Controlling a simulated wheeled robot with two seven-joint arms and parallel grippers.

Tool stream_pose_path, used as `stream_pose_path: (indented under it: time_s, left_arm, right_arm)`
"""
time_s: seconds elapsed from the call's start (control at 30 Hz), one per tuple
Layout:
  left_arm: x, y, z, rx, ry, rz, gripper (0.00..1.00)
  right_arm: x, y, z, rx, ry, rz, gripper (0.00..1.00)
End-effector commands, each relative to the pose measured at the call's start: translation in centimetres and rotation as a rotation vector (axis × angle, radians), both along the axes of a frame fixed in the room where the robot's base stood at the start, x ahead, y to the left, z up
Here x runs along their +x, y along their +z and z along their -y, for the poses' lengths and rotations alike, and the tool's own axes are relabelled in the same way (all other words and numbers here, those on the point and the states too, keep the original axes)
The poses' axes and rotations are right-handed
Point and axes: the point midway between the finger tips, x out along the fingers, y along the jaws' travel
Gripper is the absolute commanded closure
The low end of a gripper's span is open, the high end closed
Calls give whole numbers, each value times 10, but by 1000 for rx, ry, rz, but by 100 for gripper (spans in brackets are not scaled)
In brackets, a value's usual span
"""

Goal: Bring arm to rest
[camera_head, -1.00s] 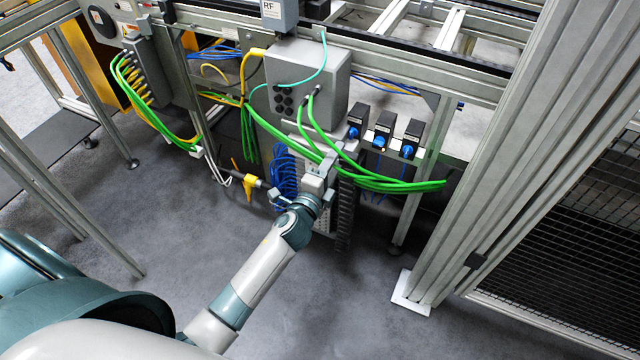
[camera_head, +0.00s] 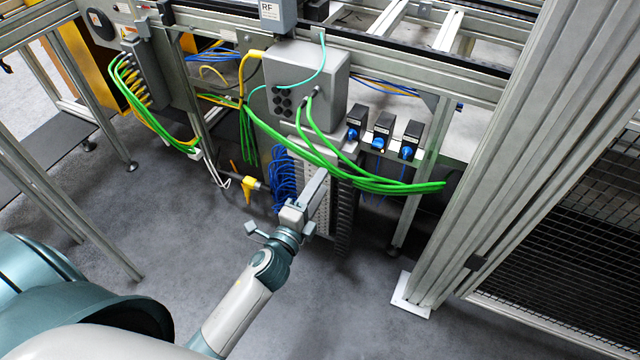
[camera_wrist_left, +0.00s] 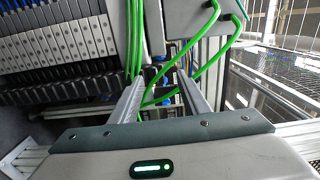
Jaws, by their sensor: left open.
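My left arm comes in from the lower left in the head view. Its gripper (camera_head: 318,187) is in front of the lower part of the conveyor frame, near a white valve block (camera_head: 325,215) with coiled blue hoses. In the left wrist view the two fingers of the left gripper (camera_wrist_left: 165,95) stand apart with nothing between them. Green cables (camera_wrist_left: 205,55) show behind the fingers, and the row of valve modules (camera_wrist_left: 60,45) is at the upper left. My right gripper is not in view.
A grey control box (camera_head: 305,80) with green cables (camera_head: 385,184) hangs above the gripper. Black and blue connectors (camera_head: 383,130) sit to its right. A metal post (camera_head: 520,150) and mesh fence (camera_head: 580,270) stand at the right. The grey floor (camera_head: 170,240) is clear in front.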

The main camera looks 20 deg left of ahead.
Motion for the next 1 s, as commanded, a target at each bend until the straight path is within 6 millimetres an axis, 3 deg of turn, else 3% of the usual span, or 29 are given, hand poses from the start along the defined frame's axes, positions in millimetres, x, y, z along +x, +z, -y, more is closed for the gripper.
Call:
stream_pose_path:
  time_s: [0.3, 0.47, 0.57, 0.77, 1.0]
  left_arm:
    - [0, -3, 0, -10, 1, -8, 58]
    - [-5, -29, 0, -94, 9, -78, 58]
    - [-15, -63, 1, -204, 27, -168, 58]
    - [-60, -162, 6, -526, 127, -427, 58]
    - [-159, -277, 20, -920, 358, -743, 58]
  right_arm:
    - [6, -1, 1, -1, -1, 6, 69]
    - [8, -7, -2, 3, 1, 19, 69]
    - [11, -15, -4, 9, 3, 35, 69]
    - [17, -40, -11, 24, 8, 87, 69]
    - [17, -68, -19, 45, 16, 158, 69]
